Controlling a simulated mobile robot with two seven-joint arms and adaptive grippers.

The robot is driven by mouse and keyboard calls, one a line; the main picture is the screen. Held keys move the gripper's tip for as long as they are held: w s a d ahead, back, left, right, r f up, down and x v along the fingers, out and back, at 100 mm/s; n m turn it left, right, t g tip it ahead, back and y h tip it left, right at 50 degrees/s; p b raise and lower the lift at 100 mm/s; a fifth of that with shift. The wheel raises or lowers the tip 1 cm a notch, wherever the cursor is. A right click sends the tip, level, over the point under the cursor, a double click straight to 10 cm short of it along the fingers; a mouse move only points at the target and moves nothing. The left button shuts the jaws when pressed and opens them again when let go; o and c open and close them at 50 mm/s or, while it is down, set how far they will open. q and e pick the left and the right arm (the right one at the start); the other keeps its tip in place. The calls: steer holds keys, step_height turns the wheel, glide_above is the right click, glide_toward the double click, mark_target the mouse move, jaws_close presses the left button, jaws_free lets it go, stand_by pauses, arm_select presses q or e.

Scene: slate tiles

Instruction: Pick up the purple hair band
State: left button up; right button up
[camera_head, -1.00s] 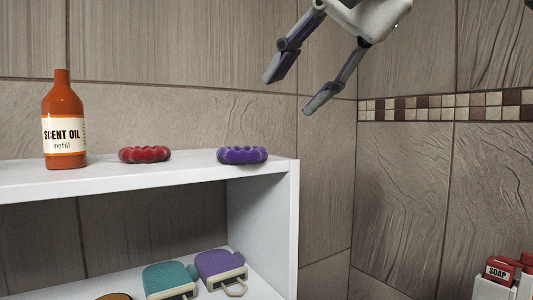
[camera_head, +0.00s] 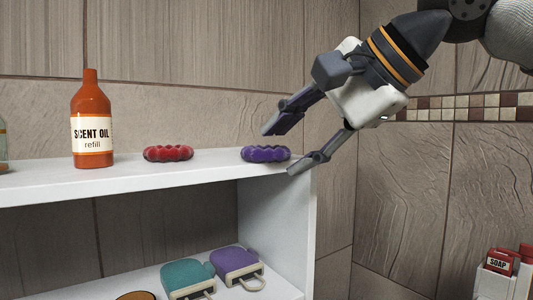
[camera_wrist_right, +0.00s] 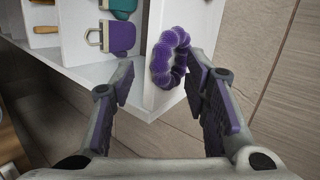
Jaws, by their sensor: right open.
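The purple hair band (camera_head: 264,154) is a scalloped ring lying flat near the right end of the white shelf's top (camera_head: 200,172). My right gripper (camera_head: 281,150) is open, reaching in from the upper right, with one fingertip above and behind the band and the other by the shelf's front right edge. In the right wrist view, the band (camera_wrist_right: 165,62) is just ahead of the open fingers (camera_wrist_right: 164,84), nearer the right finger, which overlaps its edge in the picture. Whether they touch is unclear. My left gripper is not in view.
A red hair band (camera_head: 168,153) and an orange scent oil bottle (camera_head: 92,125) stand to the left on the shelf top. Teal (camera_head: 188,277) and purple (camera_head: 235,262) mitt-shaped items lie on the lower shelf. A red soap box (camera_head: 500,262) sits in a white container at the right.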

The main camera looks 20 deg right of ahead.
steer(key=shift+w+a+f, duration=0.25)
steer(key=shift+w, duration=0.1)
steer(key=c, duration=0.9)
steer(key=shift+r, duration=0.15)
